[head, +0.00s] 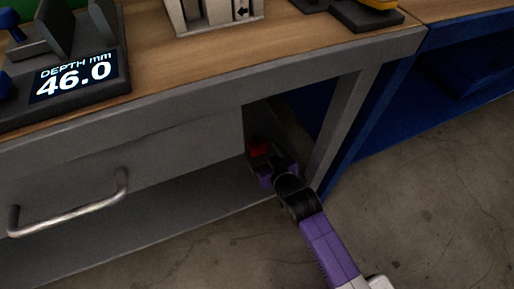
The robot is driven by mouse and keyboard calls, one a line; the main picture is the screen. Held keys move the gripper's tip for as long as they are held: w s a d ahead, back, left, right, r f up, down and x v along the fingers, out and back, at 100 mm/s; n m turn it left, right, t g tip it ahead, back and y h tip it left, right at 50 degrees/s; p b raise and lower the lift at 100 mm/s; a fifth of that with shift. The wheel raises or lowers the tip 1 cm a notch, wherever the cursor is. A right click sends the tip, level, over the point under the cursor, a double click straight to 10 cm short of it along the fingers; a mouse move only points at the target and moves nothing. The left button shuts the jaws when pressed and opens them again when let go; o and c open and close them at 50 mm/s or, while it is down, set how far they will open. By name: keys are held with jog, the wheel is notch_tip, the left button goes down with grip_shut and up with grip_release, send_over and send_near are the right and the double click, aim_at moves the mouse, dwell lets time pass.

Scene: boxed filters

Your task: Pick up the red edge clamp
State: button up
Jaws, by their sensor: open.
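A small red thing (258,146), which looks like the red edge clamp, shows in the shaded gap under the bench, just right of the drawer. It is dark and partly hidden, so I cannot make out its full shape or what it rests on. My gripper (261,164) reaches into that gap from the lower right and is open. Its tip is right by the red thing in the picture. I cannot tell whether they touch or whether the red thing lies between the fingers.
A grey drawer (150,160) with a metal handle (70,203) is left of my gripper, above a lower shelf (180,225). A bench leg (340,130) stands close on the right. The wooden top (200,55) overhangs and carries a depth display (75,80). The concrete floor (440,190) is clear.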

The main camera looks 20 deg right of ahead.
aim_at(259, 146)
jog(key=b+x, duration=0.2)
jog(key=x, duration=0.3)
jog(key=shift+w+b, duration=0.35)
jog(key=shift+b, duration=0.05)
jog(key=c, duration=1.5)
jog(key=shift+r, duration=0.1)
